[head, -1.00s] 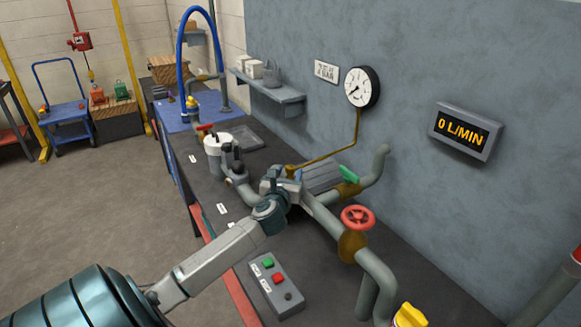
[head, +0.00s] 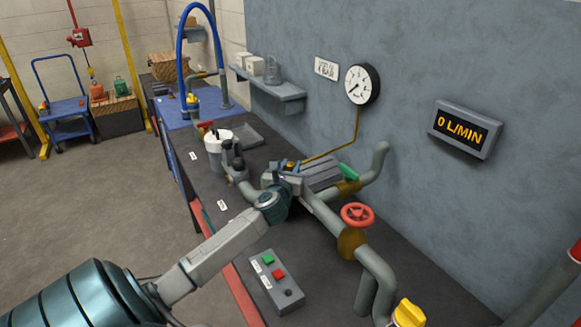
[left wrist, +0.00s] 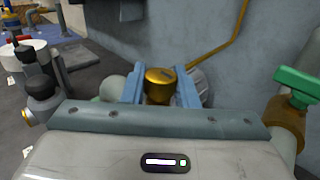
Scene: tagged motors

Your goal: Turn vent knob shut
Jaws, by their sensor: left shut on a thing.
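The vent knob is a small brass cap (left wrist: 158,85) on the pipework, seen in the left wrist view between two blue fingers. In the head view a bit of the brass knob (head: 290,165) shows by my gripper. My left gripper (left wrist: 160,88) has its fingers on either side of the knob and is shut on it. In the head view the left gripper (head: 290,175) reaches the middle of the pipe assembly and hides most of the knob. My right gripper is not in view.
A green-handled valve (head: 349,173) and a red handwheel (head: 358,214) sit on the pipe at right. A yellow knob (head: 408,313) is nearer. A push-button box (head: 275,280) lies in front. The wall display (head: 466,130) reads 0 L/MIN. A round gauge (head: 362,84) hangs behind.

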